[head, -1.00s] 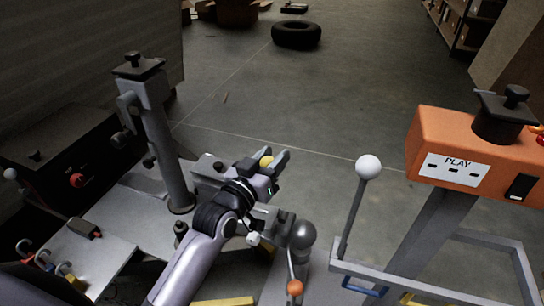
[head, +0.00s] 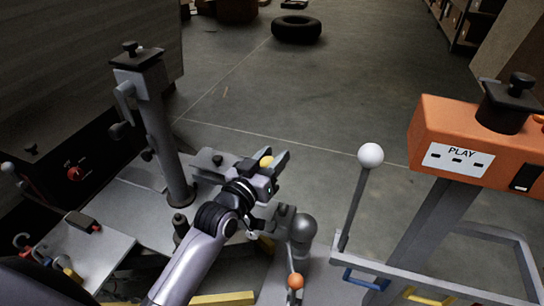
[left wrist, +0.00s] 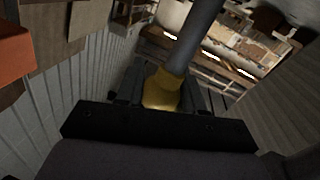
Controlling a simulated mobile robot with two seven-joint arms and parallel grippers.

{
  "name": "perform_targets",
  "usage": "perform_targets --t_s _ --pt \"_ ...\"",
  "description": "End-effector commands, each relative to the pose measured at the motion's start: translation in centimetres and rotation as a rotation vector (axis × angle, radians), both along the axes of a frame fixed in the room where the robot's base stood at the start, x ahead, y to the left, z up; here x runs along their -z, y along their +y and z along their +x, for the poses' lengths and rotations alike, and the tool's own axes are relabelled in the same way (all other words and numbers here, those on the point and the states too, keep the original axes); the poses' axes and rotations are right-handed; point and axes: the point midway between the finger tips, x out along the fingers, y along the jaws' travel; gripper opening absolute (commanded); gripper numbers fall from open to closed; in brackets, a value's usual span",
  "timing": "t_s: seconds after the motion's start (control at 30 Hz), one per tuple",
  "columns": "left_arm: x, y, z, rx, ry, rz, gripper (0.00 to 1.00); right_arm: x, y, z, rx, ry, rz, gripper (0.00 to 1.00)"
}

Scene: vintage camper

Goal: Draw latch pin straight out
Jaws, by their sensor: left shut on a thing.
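My left gripper (head: 270,174) is in the middle of the head view, with its arm coming up from the bottom. Its fingers are shut on a yellow piece (head: 266,161), which I take to be the latch pin's head. In the left wrist view the yellow head (left wrist: 162,90) sits between the fingers, and a dark grey rod (left wrist: 196,38) runs up from it. The gripper and wrist hide the spot below, so I cannot tell whether the pin is still seated. The right gripper is out of view.
A grey post with a black knob (head: 150,120) stands left of the gripper. A white-balled lever (head: 357,200) and an orange PLAY box (head: 465,140) stand to the right. A ball-topped grey fitting (head: 302,230) is close below right. A tyre (head: 297,29) lies on open floor beyond.

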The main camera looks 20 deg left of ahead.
Motion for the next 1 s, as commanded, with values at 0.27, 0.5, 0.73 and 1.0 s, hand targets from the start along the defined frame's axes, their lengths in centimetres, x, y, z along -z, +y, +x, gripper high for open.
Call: perform_targets --t_s 0.27,0.5,0.73,1.0 --pt "0.8 0.0 0.0 0.0 -0.001 0.0 0.03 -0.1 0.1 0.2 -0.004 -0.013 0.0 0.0" --pt "1.3 0.0 0.0 0.0 -0.001 0.0 0.03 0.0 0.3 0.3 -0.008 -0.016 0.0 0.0" --pt "1.9 0.0 0.0 0.0 -0.001 0.0 0.03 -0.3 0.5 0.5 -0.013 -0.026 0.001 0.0" --pt "2.6 0.0 0.0 0.0 0.0 0.0 0.03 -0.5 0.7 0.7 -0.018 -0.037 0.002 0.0"
